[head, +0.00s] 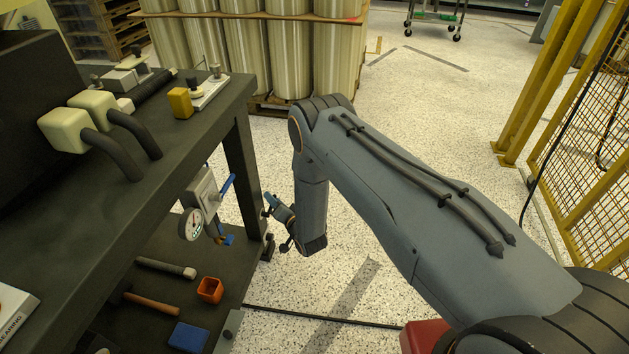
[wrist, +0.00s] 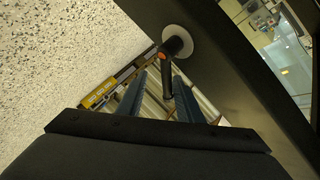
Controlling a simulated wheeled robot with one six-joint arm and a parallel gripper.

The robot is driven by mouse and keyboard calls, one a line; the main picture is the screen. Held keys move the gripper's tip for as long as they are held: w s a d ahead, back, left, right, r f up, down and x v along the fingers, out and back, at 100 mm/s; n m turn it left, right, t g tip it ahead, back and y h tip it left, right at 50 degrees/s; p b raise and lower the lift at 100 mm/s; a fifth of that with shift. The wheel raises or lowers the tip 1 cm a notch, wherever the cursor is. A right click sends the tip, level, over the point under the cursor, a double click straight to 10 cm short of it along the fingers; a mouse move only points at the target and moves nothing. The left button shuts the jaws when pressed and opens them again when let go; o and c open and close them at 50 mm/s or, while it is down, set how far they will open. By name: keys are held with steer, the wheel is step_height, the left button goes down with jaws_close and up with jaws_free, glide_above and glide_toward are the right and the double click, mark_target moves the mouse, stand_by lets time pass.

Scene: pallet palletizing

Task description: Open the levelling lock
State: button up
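In the wrist view a black lever (wrist: 167,80) with an orange band hangs from a round pivot with a pale disc (wrist: 176,38) on a dark beam; it looks like the levelling lock. My gripper (wrist: 160,76) is open, with one blue-grey finger on each side of the lever. I cannot tell whether either finger touches it. In the head view my gripper (head: 270,205) is low beside the dark bench's leg (head: 244,165). I cannot make out the lever in that view.
The dark bench (head: 215,105) stands left, with clamps and a yellow block (head: 180,102) on top. A gauge (head: 190,224) with blue-handled valves hangs under it near my gripper. The lower shelf holds an orange cup (head: 209,290) and a hammer.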

steer(key=s+b, duration=0.1)
steer(key=b, duration=0.1)
steer(key=s+d+t+y+b, duration=0.1)
steer(key=b, duration=0.2)
steer(key=s+f+m+b, duration=0.1)
steer(key=b, duration=0.2)
steer(key=shift+d+t, duration=0.25)
steer(key=shift+t, duration=0.15)
steer(key=shift+f+t+y+b, duration=0.1)
steer(key=shift+t+y+b, duration=0.2)
steer(key=shift+b, duration=0.6)
steer(key=b, duration=0.2)
steer(key=m+t+b, duration=0.1)
steer(key=shift+s+f+y+b, duration=0.2)
steer(key=shift+y+b, duration=0.1)
steer(key=shift+b, duration=0.05)
